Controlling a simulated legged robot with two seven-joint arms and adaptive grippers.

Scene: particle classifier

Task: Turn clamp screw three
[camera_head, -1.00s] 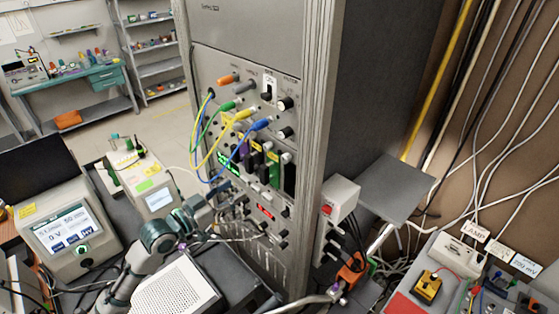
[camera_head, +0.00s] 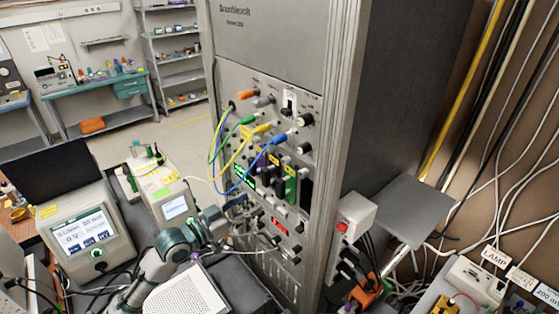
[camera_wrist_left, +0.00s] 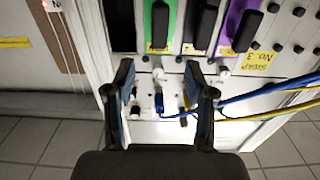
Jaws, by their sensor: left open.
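The clamp screws appear to be small silver knobs below the coloured modules on the rack panel (camera_head: 262,92). In the left wrist view one silver knob (camera_wrist_left: 158,73) lies between my finger tips in the picture, under the green module (camera_wrist_left: 160,22). Another knob (camera_wrist_left: 224,73) is just right of the right finger. A yellow label reading "SWAP No. 3" (camera_wrist_left: 259,60) is beside the purple module (camera_wrist_left: 240,24). I cannot tell which screw is number three. My left gripper (camera_wrist_left: 162,88) is open and empty; it also shows in the head view (camera_head: 238,206) before the panel. My right gripper is not seen.
Blue and yellow cables (camera_wrist_left: 262,104) run past the right finger. A blue plug (camera_wrist_left: 159,104) is below the knob. Instruments (camera_head: 85,235) stand left of the rack. A grey shelf (camera_head: 398,208) and red-button box (camera_head: 352,220) are on its right side.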

